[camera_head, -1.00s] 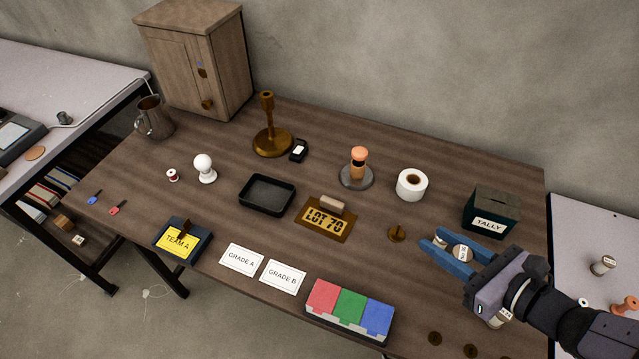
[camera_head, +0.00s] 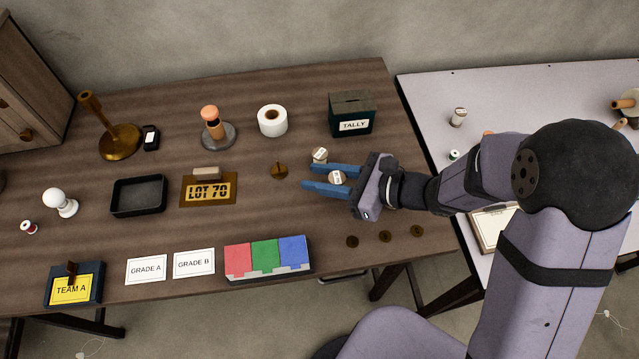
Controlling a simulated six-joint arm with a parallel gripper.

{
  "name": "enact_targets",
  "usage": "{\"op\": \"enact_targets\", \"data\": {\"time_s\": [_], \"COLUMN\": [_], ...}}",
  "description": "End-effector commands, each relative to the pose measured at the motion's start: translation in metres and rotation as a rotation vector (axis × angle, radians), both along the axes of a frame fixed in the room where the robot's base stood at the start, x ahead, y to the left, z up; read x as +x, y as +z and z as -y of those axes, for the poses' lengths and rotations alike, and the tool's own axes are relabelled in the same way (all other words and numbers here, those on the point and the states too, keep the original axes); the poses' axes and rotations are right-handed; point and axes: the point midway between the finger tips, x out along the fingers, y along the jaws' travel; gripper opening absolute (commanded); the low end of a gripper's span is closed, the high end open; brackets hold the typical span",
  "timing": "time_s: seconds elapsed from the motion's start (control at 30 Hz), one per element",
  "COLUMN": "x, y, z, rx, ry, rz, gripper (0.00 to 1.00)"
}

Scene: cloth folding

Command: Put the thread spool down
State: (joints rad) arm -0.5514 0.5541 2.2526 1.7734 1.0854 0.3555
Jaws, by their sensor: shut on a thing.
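My gripper (camera_head: 322,178) is over the right part of the wooden table. Its two blue fingers are shut on a pale, labelled thread spool (camera_head: 337,177) that shows between them. I cannot tell whether this spool touches the table. A similar pale spool (camera_head: 319,155) is just beyond the far finger, partly hidden by it. Part of the tabletop is hidden under my wrist.
The green TALLY box (camera_head: 352,114) stands behind my gripper. A white roll (camera_head: 272,121) is behind the brass disc. The LOT 70 plate (camera_head: 208,189) is left.

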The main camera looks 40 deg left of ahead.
Motion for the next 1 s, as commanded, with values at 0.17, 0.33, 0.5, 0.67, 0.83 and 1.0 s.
{"op": "enact_targets", "data": {"time_s": [0.17, 0.33, 0.5, 0.67, 0.83, 1.0], "x": [0.0, 0.0, 0.0, 0.0, 0.0, 0.0], "y": [-0.024, -0.034, -0.034, -0.036, -0.037, -0.037], "z": [0.0, 0.0, 0.0, 0.0, 0.0, 0.0], "rx": [-0.003, 0.0, 0.0, 0.0, -0.001, -0.001], "ry": [-0.001, 0.0, 0.0, 0.0, 0.0, 0.0], "rz": [-0.004, -0.002, 0.0, 0.0, -0.001, -0.001], "gripper": [0.02, 0.02, 0.02, 0.02, 0.46, 0.46]}}
